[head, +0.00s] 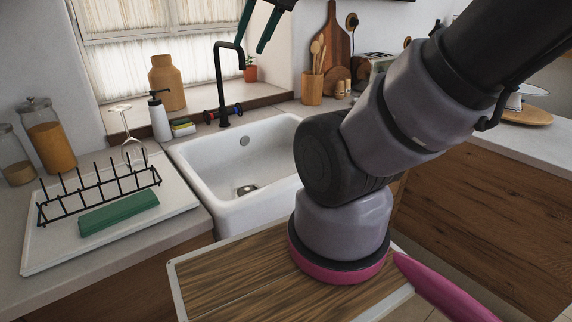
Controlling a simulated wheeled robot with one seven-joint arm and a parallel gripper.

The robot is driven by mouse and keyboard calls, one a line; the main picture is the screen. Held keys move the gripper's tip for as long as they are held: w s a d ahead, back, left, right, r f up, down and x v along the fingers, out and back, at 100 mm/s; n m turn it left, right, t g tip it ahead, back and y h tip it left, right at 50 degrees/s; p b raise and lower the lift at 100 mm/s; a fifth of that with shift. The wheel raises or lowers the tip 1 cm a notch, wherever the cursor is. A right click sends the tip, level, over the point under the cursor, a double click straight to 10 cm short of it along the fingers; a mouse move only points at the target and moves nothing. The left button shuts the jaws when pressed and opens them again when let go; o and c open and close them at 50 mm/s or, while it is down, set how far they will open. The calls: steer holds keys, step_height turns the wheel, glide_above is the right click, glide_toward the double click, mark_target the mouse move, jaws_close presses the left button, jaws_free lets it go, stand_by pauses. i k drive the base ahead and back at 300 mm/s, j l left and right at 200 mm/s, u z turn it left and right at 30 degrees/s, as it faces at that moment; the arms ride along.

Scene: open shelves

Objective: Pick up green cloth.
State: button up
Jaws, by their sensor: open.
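The green cloth (118,212) lies folded on the white draining board, in front of the black dish rack, at the left of the head view. My gripper (254,40) shows at the top edge, in front of the window and above the black tap. Its two dark fingers point down and stand apart, with nothing between them. The upper part of the gripper is cut off by the frame. It is well above and to the right of the cloth, not touching it.
The black dish rack (98,192) holds an upturned wine glass (132,150). The white sink (215,185) and black tap (219,85) lie to the right of the draining board (60,250). A soap bottle (159,118), sponges (182,127) and a tan vase (167,85) stand behind.

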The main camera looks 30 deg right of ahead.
mark_target(119, 211)
steer(key=l+z, duration=0.25)
steer(key=l, duration=0.3)
steer(key=u, duration=1.3)
steer(key=k+j+z, duration=0.1)
steer(key=z, duration=1.2)
steer(key=u, duration=1.25)
